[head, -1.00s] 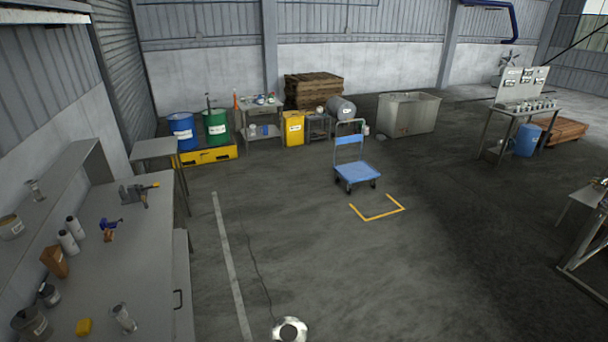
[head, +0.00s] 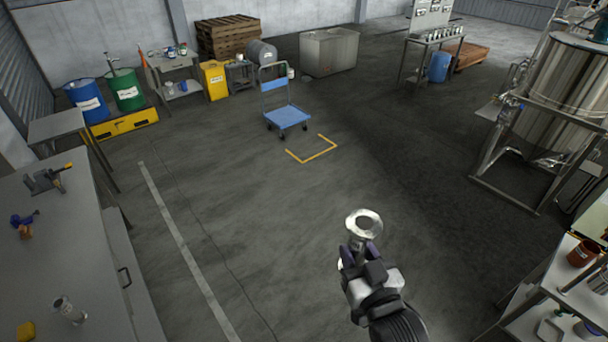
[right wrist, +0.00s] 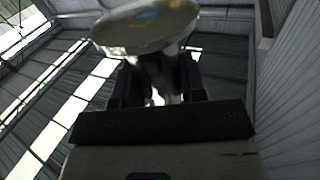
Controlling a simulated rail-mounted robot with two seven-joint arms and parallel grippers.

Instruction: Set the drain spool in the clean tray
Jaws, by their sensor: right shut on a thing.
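The drain spool (head: 363,223) is a shiny metal piece with a wide round flange and a narrower neck. My right gripper (head: 361,250) is shut on its neck and holds it up in the air over open floor, flange uppermost. In the right wrist view the spool's flange (right wrist: 147,27) stands above the two dark fingers of my gripper (right wrist: 155,85), which close around its neck. I cannot pick out the clean tray for certain in these views. My left gripper is out of view.
A grey workbench (head: 60,255) runs along the left. A shelved stand (head: 550,280) with a brown pot (head: 583,254) is at the lower right. A steel tank (head: 568,82) on a frame stands behind it. A blue cart (head: 286,116) is farther back. The floor between is clear.

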